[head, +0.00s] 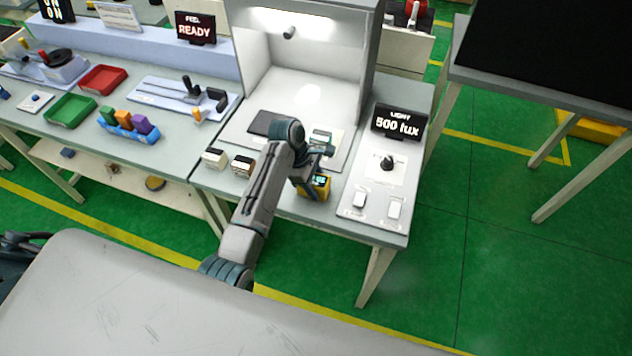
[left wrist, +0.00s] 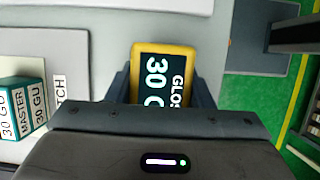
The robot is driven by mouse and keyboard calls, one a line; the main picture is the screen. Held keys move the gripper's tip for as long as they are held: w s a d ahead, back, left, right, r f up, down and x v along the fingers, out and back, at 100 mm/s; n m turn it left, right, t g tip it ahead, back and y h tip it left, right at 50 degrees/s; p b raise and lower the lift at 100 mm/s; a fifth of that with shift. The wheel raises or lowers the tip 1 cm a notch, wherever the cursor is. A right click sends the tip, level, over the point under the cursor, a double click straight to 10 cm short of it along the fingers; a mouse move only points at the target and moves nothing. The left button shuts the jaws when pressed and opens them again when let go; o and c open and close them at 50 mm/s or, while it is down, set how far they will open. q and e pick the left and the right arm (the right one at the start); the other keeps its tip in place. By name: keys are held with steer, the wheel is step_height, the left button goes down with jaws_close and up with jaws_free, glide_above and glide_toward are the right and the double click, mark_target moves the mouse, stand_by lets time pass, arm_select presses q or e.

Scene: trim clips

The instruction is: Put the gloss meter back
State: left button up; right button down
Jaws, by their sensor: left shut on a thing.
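The gloss meter (head: 320,187) is a yellow box with a dark display, at the front edge of the booth bench. My left gripper (head: 315,180) is shut on it, with the arm reaching over from below. In the left wrist view the gloss meter (left wrist: 165,52) sits between the two dark fingers, its display reading "GLOS" and "30", partly cut off by the gripper body. I cannot tell whether it touches the bench. My right gripper is not in view.
Two small blocks (head: 215,158) stand left of the arm; the wrist view shows a "MASTER 30 GU" block (left wrist: 22,108). A dark panel (head: 263,122) lies behind the arm. A light control (head: 387,165) and two white switches (head: 359,198) are to the right.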

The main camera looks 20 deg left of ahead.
arm_select(q)
steer(key=o, duration=1.1)
steer(key=shift+f, duration=0.1)
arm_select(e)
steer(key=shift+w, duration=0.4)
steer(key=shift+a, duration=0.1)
